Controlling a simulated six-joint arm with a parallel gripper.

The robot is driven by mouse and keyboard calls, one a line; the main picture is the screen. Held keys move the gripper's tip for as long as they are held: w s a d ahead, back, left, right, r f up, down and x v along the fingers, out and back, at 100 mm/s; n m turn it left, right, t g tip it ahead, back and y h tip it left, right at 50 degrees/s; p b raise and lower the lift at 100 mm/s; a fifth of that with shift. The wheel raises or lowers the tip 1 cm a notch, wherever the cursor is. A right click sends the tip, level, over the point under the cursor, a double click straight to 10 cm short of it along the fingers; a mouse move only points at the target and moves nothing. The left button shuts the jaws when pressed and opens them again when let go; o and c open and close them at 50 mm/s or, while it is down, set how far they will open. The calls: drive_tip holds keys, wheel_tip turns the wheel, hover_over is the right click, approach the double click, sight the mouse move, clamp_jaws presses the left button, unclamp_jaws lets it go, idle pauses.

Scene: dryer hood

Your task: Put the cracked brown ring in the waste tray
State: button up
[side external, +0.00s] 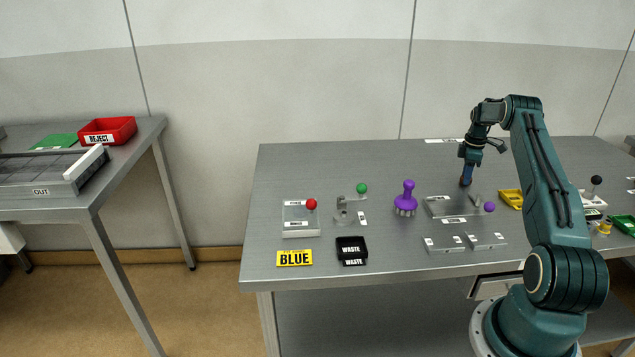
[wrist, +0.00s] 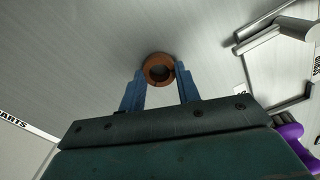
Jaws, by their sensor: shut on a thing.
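The brown ring (wrist: 159,69) is between the fingertips of my gripper (wrist: 161,80) in the wrist view. A dark line that looks like a crack shows on its right side. My gripper is shut on it. In the side external view my gripper (side external: 466,180) points down at the back right of the table, and the ring is too small there to make out clearly. I cannot tell whether the ring touches the table. The black waste tray (side external: 351,250), labelled WASTE, sits at the front left of the table.
Near my gripper stands a grey fixture with a purple knob (side external: 489,207). A purple-handled tool (side external: 406,198), a green-knobbed device (side external: 362,188) and a red-knobbed box (side external: 301,218) stand leftward. A yellow tray (side external: 511,198) lies to the right. The back left of the table is clear.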

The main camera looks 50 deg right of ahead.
drive_tip(key=shift+f, duration=0.2)
drive_tip(key=o, duration=0.9)
drive_tip(key=shift+o, duration=0.2)
drive_tip(key=shift+r, duration=0.1)
wheel_tip(320, 180, up, 12)
drive_tip(key=shift+r, duration=0.1)
idle(0.6)
